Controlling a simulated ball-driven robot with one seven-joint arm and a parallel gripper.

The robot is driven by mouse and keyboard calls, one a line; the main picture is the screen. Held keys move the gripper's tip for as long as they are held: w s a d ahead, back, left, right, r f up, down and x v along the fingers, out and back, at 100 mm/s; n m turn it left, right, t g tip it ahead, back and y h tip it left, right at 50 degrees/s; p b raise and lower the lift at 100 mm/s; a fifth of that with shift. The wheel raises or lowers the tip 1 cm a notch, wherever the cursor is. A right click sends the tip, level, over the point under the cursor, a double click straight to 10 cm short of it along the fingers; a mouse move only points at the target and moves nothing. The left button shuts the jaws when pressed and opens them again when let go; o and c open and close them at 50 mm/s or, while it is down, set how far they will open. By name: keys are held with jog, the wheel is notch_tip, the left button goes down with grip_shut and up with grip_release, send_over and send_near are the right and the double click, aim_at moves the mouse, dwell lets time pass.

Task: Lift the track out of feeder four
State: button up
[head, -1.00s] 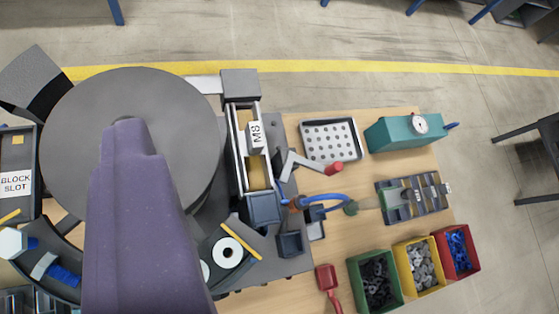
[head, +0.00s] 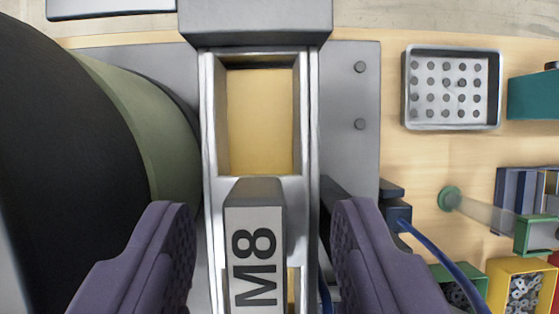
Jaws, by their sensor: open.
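The track (head: 209,130) is a long silver frame with raised side rails and a yellow floor, running up and down the middle of the head view. A grey block-shaped handle marked M8 (head: 256,240) stands on it. My gripper (head: 262,210) is open, with one purple finger left of the M8 block and one right of it. Gaps show between the fingers and the block. The lower part of the track is out of view. A dark grey end block (head: 255,22) sits across the track's top end.
A large dark round bowl (head: 70,170) fills the left side, close to my left finger. A grey plate with bolts (head: 350,90) lies right of the track. A perforated tray (head: 452,88), a blue hose (head: 440,260) and bins of parts (head: 520,285) are further right.

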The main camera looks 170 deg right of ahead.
jog(key=shift+w+a+f, duration=0.1)
jog(key=shift+w+f, duration=0.15)
jog(key=shift+f, duration=0.3)
jog(key=c, duration=0.8)
jog(key=shift+r, duration=0.15)
jog(key=shift+c, duration=0.2)
